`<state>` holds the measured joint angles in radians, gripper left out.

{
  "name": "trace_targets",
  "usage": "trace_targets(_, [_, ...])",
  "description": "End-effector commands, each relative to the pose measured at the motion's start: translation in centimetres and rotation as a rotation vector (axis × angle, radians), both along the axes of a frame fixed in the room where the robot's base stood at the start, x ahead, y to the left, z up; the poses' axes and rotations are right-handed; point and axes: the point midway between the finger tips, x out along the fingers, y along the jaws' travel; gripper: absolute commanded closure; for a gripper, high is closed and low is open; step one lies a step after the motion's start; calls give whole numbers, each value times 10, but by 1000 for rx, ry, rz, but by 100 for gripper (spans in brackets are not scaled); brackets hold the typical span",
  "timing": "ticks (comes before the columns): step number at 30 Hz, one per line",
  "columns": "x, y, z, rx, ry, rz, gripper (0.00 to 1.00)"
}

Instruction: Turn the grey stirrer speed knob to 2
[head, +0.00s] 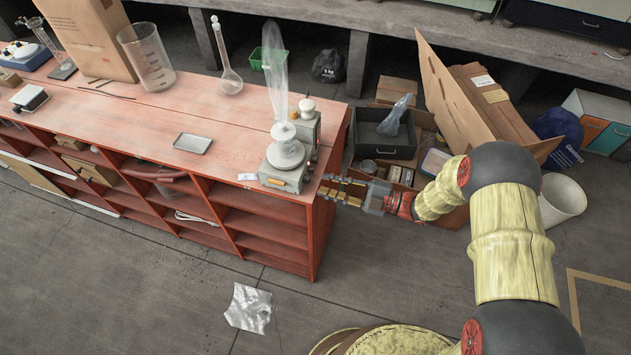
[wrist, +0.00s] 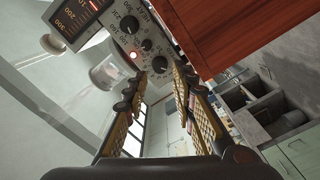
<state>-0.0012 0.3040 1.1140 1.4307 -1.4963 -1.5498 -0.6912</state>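The stirrer (head: 284,180), a small grey unit with a round pale top, stands at the right end of the red bench; its panel does not show clearly in the head view. In the wrist view a grey control panel (wrist: 148,28) carries several dark round knobs with printed scales and a lit red lamp (wrist: 133,55). One dark knob (wrist: 160,65) lies just beyond my fingertips, roughly between them. I cannot tell for sure which knob is the speed knob, or its setting. My gripper (head: 324,185) is open and empty, pointing left at the stirrer's front; its spread fingers show in the wrist view (wrist: 153,88).
A dark tray (head: 192,143), flask (head: 231,82) and beaker (head: 147,58) stand further left. Boxes (head: 470,105) crowd the floor right of the bench. The floor in front is mostly clear.

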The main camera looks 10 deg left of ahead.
Motion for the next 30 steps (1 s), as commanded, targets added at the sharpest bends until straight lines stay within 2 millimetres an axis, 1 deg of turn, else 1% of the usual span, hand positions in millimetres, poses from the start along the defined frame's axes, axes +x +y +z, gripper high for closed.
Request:
trace_targets(1, [0,10,-1,0,-1,4,74])
trace_targets(4, [1,24,-1,-1,0,3,74])
trace_targets(7, [3,35,-1,-1,-1,1,74])
trace_targets(10, [4,42,-1,-1,0,0,74])
trace_targets(14, [4,45,0,-1,0,-2,74])
trace_targets(20, [4,45,0,-1,1,-2,74])
trace_targets(30, [4,45,0,-2,1,-2,93])
